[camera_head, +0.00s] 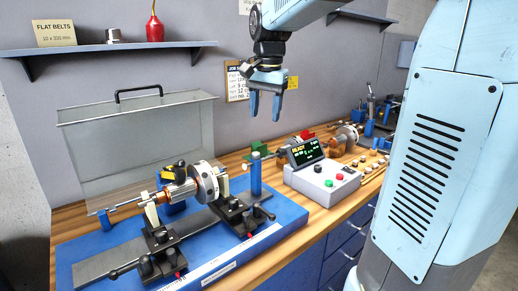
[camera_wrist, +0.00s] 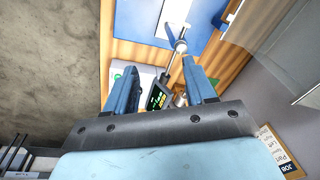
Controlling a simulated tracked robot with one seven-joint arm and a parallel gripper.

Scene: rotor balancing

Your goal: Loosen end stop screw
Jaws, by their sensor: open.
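The end stop appears to be the blue post (camera_head: 256,174) at the right end of the blue balancing stand (camera_head: 285,212), with a thin metal rod through its top. In the wrist view a metal rod with a round end (camera_wrist: 181,46) points toward my gripper, just beyond the fingers; I cannot tell which part is the screw. My gripper (camera_head: 266,105) hangs fingers-down above and slightly right of the post, well clear of it. Its two blue fingers are apart and empty, also in the wrist view (camera_wrist: 158,76). The rotor (camera_head: 206,182) rests on the stand's supports.
A control box (camera_head: 322,183) with a lit display and buttons stands right of the post. A clear cover (camera_head: 140,140) with a black handle stands behind the rotor. Small parts and another rotor (camera_head: 346,137) lie farther right. A shelf (camera_head: 115,48) runs along the wall.

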